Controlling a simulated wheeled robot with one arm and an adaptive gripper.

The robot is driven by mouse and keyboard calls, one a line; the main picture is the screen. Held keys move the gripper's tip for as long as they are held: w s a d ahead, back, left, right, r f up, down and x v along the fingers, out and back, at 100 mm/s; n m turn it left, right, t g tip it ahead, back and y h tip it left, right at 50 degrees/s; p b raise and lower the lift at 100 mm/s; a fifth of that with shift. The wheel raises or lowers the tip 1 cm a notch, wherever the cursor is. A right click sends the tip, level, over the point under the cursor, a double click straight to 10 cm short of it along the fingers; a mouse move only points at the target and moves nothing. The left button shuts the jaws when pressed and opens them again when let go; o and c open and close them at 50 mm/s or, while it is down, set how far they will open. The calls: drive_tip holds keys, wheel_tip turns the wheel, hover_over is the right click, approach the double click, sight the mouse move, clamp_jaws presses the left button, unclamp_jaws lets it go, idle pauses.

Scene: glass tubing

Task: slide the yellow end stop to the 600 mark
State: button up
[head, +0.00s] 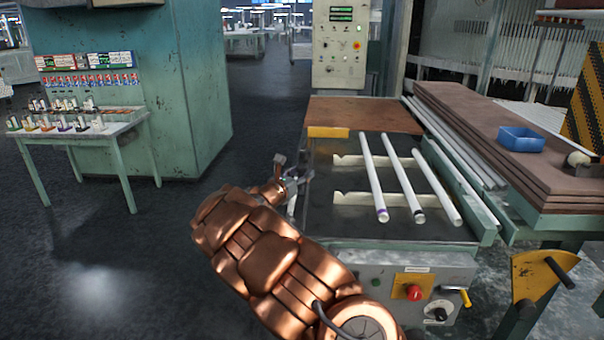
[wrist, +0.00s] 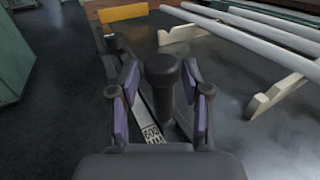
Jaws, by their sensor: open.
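The yellow end stop (head: 328,132) is a flat bar lying across the far left of the bench, by the brown board. In the wrist view the end stop (wrist: 122,12) shows at the top left, ahead of my gripper. My gripper (head: 291,181) is open at the bench's left edge. In the wrist view a dark round-topped post (wrist: 160,68) stands between its purple-padded fingers. I cannot tell whether they touch it or whether it joins the stop. A pale scale strip (wrist: 151,133) with black marks runs below; its numbers are unreadable, and the 600 mark cannot be made out.
Several white tubes (head: 401,176) lie on notched cream supports (head: 352,198) right of my gripper. A control panel (head: 413,293) with a red button is at the bench front. A blue bin (head: 521,139) sits on stacked boards at right. Open floor lies left.

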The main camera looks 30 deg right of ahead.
drive_tip(key=v, duration=1.1)
drive_tip(key=shift+s+a, duration=0.2)
drive_tip(key=shift+a, duration=0.1)
drive_tip(key=s+d+r+m+g, duration=0.1)
drive_tip(key=s, duration=0.1)
drive_tip(key=s+d+r+m+g, duration=0.1)
drive_tip(key=s+m, duration=0.1)
drive_tip(key=s+d+r+m+g+p, duration=0.1)
drive_tip(key=s+r, duration=0.1)
drive_tip(key=shift+s+d, duration=0.2)
drive_tip(key=shift+d, duration=0.2)
drive_tip(key=s+d+r+m+g+y+p, duration=0.15)
drive_tip(key=s+m+g+y, duration=0.35)
drive_tip(key=s+m, duration=1.05)
drive_tip(key=s+a+f+m+y+p, duration=0.2)
drive_tip(key=s+a+y, duration=0.3)
drive_tip(key=s+a, duration=0.6)
drive_tip(key=s+a+f+m+g+y+p, duration=0.1)
drive_tip(key=s+a+y, duration=0.5)
drive_tip(key=s+a, duration=0.6)
wheel_tip(320, 180, down, 2)
drive_tip(key=shift+s+a+f+m+g+p, duration=0.15)
drive_tip(key=shift+s+a+m+g+p, duration=0.2)
drive_tip(key=shift+s+p, duration=0.35)
drive_tip(key=shift+s, duration=0.1)
